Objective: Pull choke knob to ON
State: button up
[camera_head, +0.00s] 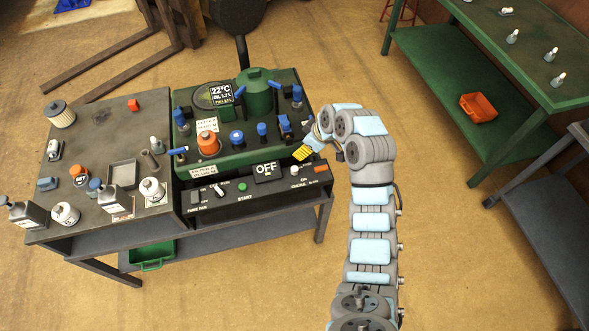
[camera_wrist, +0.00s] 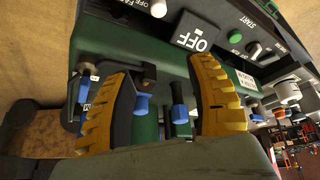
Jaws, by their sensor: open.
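The choke knob (camera_head: 295,170) is a small pale knob on the dark front panel, right of the OFF display (camera_head: 266,169) and beside the CHOKE lettering. How far out the knob stands is hard to tell. My gripper (camera_head: 305,152) is just above and right of the knob, over the right front corner of the green unit. In the wrist view my gripper (camera_wrist: 163,70) has its yellow fingers apart, with nothing held and the knob beyond them.
The green unit (camera_head: 236,158) carries blue-topped fittings, an orange cap (camera_head: 208,143) and a green cylinder (camera_head: 257,91), close to my gripper. The panel also has a green START button (camera_head: 243,187). A bench (camera_head: 105,110) with bottles stands left.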

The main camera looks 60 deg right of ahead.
aim_at(295, 169)
jog(key=shift+y, duration=0.3)
jog(key=s+x, duration=0.1)
jog(key=x, duration=0.4)
jog(key=s+f+b+x, duration=0.1)
jog(key=x, duration=0.5)
jog(key=s+x, duration=0.1)
jog(key=x, duration=0.4)
jog(key=shift+f+b, duration=0.3)
jog(key=shift+f, duration=0.05)
grip_shut()
